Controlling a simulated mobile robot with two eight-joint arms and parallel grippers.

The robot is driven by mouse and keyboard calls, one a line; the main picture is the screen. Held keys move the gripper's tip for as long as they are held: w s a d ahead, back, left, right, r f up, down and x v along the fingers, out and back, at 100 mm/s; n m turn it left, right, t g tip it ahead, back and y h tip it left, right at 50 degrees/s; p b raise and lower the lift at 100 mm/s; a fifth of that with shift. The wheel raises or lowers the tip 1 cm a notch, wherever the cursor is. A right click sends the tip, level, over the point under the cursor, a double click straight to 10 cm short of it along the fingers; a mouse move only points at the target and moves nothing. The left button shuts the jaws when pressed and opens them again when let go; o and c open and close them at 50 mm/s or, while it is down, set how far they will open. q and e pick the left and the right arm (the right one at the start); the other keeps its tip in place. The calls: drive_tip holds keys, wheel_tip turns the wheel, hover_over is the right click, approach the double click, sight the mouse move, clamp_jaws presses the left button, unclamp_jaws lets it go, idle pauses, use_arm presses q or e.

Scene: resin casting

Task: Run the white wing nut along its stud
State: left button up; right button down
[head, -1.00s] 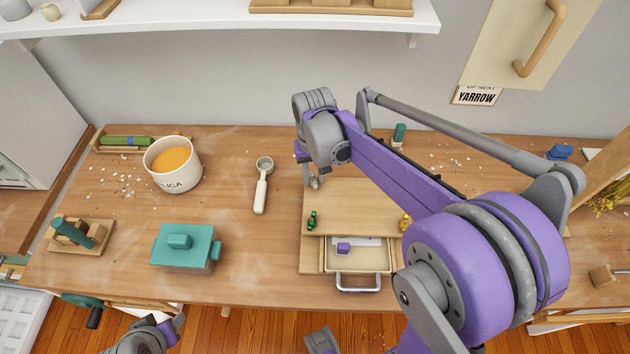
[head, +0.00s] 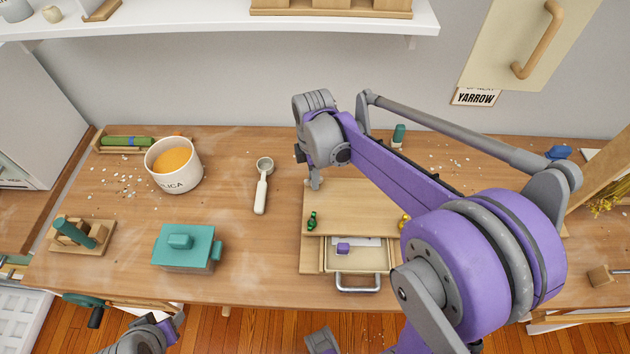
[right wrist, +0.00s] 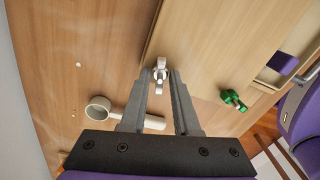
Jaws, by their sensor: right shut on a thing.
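The white wing nut (right wrist: 160,73) sits on its stud at the edge of the pale wooden board, between the fingertips of my right gripper (right wrist: 160,80) in the right wrist view. The gripper is shut on it. In the head view my right gripper (head: 315,184) points down at the board's left side, and the nut cannot be made out there. A green wing nut (head: 312,221) stands nearer the front edge; it also shows in the right wrist view (right wrist: 234,100). A yellow one (head: 404,222) is at the right. Part of my left arm shows at the bottom; its fingers are unclear.
The board (head: 350,215) has an open drawer (head: 357,266) at its front, with a purple piece (head: 343,248) inside. A white scoop (head: 261,190) lies left of the board. A tub of orange material (head: 182,186) and a teal lidded box (head: 185,258) stand farther left.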

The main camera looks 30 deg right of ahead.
drive_tip(key=n, duration=1)
drive_tip(key=c, duration=1.1)
unclamp_jaws()
drive_tip(key=shift+n, duration=0.7)
drive_tip(key=o, duration=0.5)
drive_tip(key=shift+o, duration=0.2)
drive_tip(key=shift+r, duration=0.1)
wheel_tip(320, 180, up, 11)
drive_tip(key=p, duration=0.1)
drive_tip(key=shift+s+f, duration=0.1)
drive_tip(key=shift+f, duration=0.1)
